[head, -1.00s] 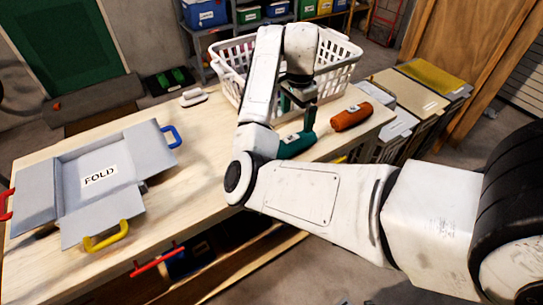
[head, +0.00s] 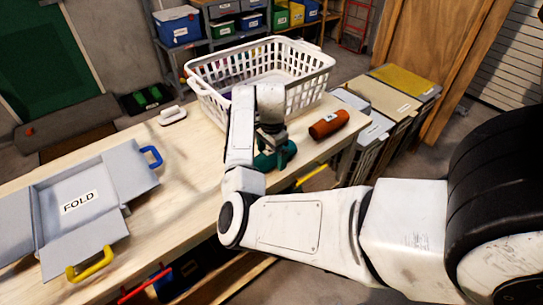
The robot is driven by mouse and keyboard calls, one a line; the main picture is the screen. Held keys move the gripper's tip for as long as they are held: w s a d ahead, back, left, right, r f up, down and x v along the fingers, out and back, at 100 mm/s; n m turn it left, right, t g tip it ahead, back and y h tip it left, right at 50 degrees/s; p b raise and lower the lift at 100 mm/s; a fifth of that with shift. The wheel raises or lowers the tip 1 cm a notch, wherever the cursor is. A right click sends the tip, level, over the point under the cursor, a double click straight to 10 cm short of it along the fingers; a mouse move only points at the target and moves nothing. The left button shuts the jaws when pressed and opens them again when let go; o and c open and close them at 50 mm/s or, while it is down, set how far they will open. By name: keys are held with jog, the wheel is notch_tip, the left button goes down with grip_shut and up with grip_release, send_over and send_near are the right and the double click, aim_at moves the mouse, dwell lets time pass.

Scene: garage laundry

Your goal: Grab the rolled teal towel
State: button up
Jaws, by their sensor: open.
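The rolled teal towel (head: 287,149) lies on the wooden table near its front edge, in front of the white basket. My gripper (head: 272,151) points down right at the towel, with its wrist above the towel's middle. The jaws are open. The fingertips are hard to make out against the towel, and I cannot tell whether they touch it. The arm and wrist hide part of the towel.
A rolled orange towel (head: 328,124) lies close by on the right. The white laundry basket (head: 315,85) stands just behind. A grey folding board (head: 120,178) and a white brush-like item (head: 172,115) are to the left. Lidded bins (head: 395,97) stand beyond the table's right end.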

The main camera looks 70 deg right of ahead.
jog(key=shift+f, duration=0.2)
jog(key=shift+r, duration=0.1)
jog(key=c, duration=1.3)
jog(key=shift+o, duration=0.2)
